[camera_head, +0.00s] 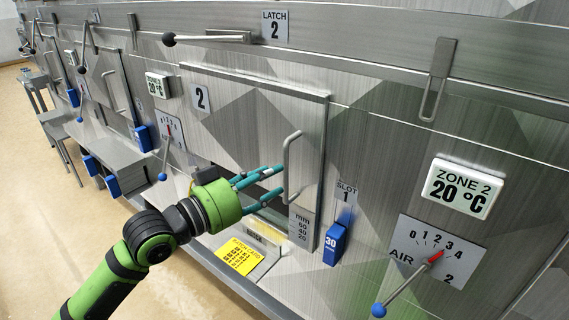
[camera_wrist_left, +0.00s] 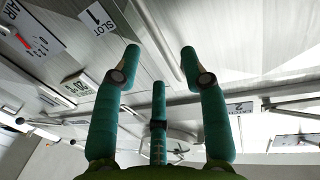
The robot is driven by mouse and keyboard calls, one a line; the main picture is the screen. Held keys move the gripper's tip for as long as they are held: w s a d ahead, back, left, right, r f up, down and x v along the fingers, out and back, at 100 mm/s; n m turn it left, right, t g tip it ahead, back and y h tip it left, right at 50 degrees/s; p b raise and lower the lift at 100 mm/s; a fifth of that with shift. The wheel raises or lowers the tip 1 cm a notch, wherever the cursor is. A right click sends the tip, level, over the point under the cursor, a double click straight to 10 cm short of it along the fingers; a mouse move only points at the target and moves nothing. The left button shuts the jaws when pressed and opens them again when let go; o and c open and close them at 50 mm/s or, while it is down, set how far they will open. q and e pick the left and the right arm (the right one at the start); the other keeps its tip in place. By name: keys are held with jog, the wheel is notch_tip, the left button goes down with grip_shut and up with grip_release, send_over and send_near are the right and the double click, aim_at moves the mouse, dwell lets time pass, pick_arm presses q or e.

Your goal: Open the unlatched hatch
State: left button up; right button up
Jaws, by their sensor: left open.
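The hatch marked 2 (camera_head: 250,115) is a grey metal panel on the machine wall, seen in the head view. It looks flush or nearly so; I cannot tell whether there is a gap. Its upright bar handle (camera_head: 288,165) is near its right edge. The latch 2 lever (camera_head: 210,38) lies roughly level above the hatch, beside its label. My left gripper (camera_head: 264,187) has its teal fingers spread, in front of the hatch just left of the handle. In the left wrist view its fingers (camera_wrist_left: 160,70) are apart with nothing between them. My right gripper is not in view.
A blue block marked 30 (camera_head: 334,244) sits below the slot 1 label, right of the hatch. An air lever (camera_head: 405,285) sticks out at lower right. A yellow card (camera_head: 239,256) lies on the ledge below. Another hatch (camera_head: 115,85) is further left.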

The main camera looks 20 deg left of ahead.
aim_at(285, 171)
pick_arm(q)
jog(key=p+x, duration=0.1)
jog(key=x, duration=0.3)
jog(key=shift+w+d+r, duration=0.1)
jog(key=shift+w+r, duration=0.05)
jog(key=shift+w+d+p, duration=0.25)
jog(key=shift+w+p, duration=0.1)
jog(key=shift+w, duration=0.05)
grip_shut()
